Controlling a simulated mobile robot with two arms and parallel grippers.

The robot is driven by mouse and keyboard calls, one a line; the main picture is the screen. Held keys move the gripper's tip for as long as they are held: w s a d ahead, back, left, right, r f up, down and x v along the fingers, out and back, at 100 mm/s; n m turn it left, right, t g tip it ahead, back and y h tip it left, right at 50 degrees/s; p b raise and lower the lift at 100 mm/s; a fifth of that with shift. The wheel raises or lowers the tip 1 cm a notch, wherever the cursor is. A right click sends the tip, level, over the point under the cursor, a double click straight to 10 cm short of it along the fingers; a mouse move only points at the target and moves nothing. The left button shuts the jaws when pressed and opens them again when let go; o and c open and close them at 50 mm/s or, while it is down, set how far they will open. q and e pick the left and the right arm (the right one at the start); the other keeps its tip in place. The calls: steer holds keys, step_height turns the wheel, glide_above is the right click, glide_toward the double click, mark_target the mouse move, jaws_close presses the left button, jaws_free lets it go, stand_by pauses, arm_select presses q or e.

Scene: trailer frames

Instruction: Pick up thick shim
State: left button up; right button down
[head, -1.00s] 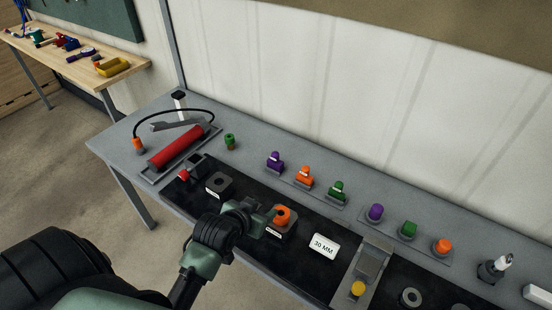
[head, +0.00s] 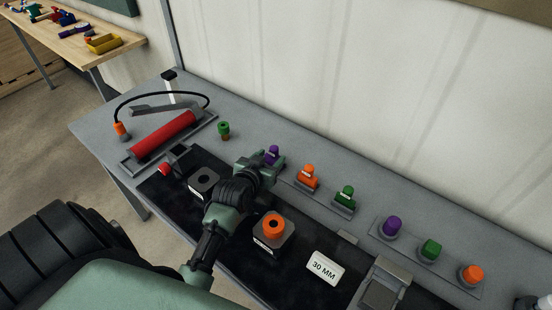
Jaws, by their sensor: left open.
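My left gripper (head: 273,163) is open and close to a purple fitting (head: 272,152) at the left end of a row. The fingers partly hide the fitting's lower part, and I cannot tell if they touch it. An orange fitting (head: 308,174) and a green fitting (head: 345,195) stand to its right. An orange ring (head: 273,226) sits on a dark grey block (head: 270,243) below the gripper. Another dark block with a hole (head: 203,181) stands to the left. No readable label marks which piece is the thick shim. My right gripper is not in view.
A red hand pump (head: 165,134) with a black hose and a small green piece (head: 224,130) stand at left. A "30 MM" sign (head: 325,268) lies on the black mat. More purple, green and orange pieces (head: 431,250) stand at right. The wall borders the bench.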

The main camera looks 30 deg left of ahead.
mark_target(272, 154)
arm_select(q)
steer(key=x, duration=0.5)
steer(key=shift+w+a+f, duration=0.15)
steer(key=shift+a+f, duration=0.15)
steer(key=shift+a, duration=0.1)
jaws_close()
